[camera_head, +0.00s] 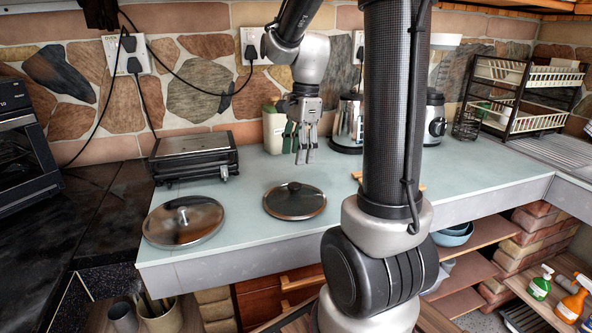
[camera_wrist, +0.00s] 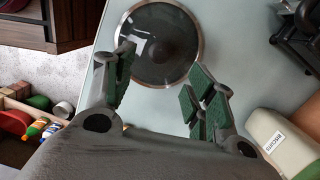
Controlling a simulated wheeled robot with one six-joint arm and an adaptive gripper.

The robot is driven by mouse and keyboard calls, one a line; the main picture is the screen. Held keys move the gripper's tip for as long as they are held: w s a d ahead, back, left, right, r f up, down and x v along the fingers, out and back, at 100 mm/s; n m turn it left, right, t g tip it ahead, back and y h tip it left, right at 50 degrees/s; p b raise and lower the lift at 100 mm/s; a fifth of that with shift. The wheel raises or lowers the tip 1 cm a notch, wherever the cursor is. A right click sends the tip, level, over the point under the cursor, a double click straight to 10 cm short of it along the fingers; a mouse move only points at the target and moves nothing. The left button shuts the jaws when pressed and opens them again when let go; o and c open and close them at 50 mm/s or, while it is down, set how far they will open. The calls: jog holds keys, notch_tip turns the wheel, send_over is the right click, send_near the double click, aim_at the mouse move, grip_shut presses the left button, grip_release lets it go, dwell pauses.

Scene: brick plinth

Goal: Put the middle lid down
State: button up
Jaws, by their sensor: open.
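A dark glass lid (camera_head: 287,206) with a steel rim and a black knob lies flat on the pale counter (camera_head: 240,225), near its front edge. It also shows at the top of the wrist view (camera_wrist: 172,67), beyond and between my fingertips. A shiny steel lid (camera_head: 170,230) with a knob lies to its left, at the counter's front left corner. My gripper (camera_head: 306,152) is open and empty, pointing down above the counter; in the wrist view its green-padded fingers (camera_wrist: 162,75) stand apart. It touches neither lid. Any lid behind my arm is hidden.
A black and steel grill (camera_head: 194,158) stands behind the lids. A green and white container (camera_head: 273,130) and a kettle (camera_head: 347,125) stand at the back near my gripper. A dish rack (camera_head: 525,95) is at the right. The counter around the glass lid is clear.

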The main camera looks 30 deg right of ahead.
jog(key=s+a+r+n+t, duration=0.2)
jog(key=s+r+n, duration=0.1)
jog(key=s+n, duration=0.5)
jog(key=s+a+r+n+t+h, duration=0.1)
jog(key=s+a+r+n+t, duration=0.1)
jog(key=s+n, duration=0.6)
jog(key=r+n, duration=0.1)
jog(key=n, duration=0.2)
jog(key=shift+s+a, duration=0.15)
jog(key=shift+a, duration=0.05)
